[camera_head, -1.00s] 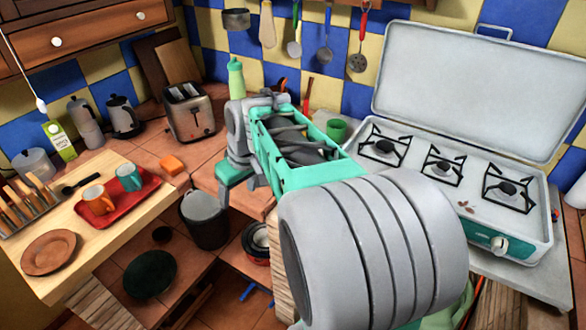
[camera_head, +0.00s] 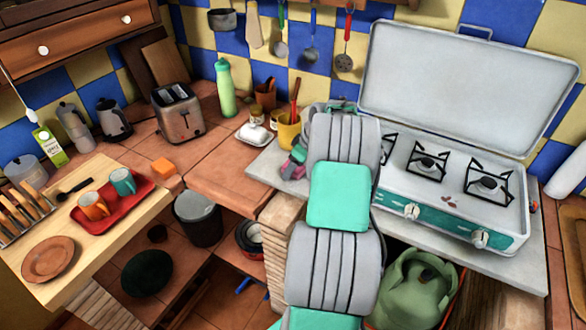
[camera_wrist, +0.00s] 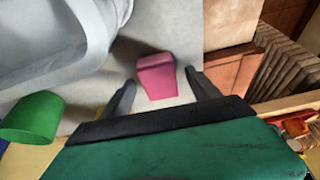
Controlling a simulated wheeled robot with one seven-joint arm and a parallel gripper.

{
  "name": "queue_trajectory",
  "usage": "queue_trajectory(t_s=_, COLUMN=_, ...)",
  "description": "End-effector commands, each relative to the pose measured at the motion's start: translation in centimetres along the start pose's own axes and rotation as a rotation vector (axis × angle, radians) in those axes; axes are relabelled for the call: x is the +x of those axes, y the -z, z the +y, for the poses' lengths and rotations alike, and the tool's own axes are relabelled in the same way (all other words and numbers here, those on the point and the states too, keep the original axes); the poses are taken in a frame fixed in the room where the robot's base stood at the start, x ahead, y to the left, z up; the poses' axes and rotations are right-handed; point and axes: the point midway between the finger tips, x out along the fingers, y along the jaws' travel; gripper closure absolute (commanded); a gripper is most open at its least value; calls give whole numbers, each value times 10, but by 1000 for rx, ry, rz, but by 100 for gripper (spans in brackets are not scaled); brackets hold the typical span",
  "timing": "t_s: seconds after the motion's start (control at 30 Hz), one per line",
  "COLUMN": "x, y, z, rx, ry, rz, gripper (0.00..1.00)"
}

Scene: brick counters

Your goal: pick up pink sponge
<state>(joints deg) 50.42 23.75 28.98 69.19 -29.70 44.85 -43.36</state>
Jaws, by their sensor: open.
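The pink sponge (camera_wrist: 157,77) is a small block standing on the pale counter in the wrist view. My gripper (camera_wrist: 160,80) is open. Its two dark fingers lie on either side of the sponge, and a gap shows between the sponge and each finger. In the head view a bit of the pink sponge (camera_head: 291,171) shows at the left of my arm, on the counter left of the stove. My arm links hide most of the gripper and the sponge there.
The white stove (camera_head: 455,205) with its raised lid stands right of my arm. A green cup (camera_wrist: 32,117) lies at the left of the wrist view. A yellow pot (camera_head: 288,133) with utensils and a white butter dish (camera_head: 253,135) stand behind the gripper. A green bottle (camera_head: 225,90) is farther back.

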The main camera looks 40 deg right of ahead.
Motion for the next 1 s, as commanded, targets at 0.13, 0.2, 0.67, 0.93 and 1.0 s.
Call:
queue_trajectory(t_s=0.13, x=0, y=0, z=0, rx=0, ry=-1, rz=0, gripper=29)
queue_trajectory(t_s=0.2, x=0, y=0, z=0, rx=0, ry=-1, rz=0, gripper=35)
queue_trajectory(t_s=0.67, x=-1, y=0, z=0, rx=0, ry=0, rz=0, gripper=72)
queue_trajectory(t_s=0.93, x=-1, y=0, z=0, rx=0, ry=0, rz=0, gripper=94)
queue_trajectory(t_s=1.0, x=-1, y=0, z=0, rx=0, ry=-1, rz=0, gripper=94)
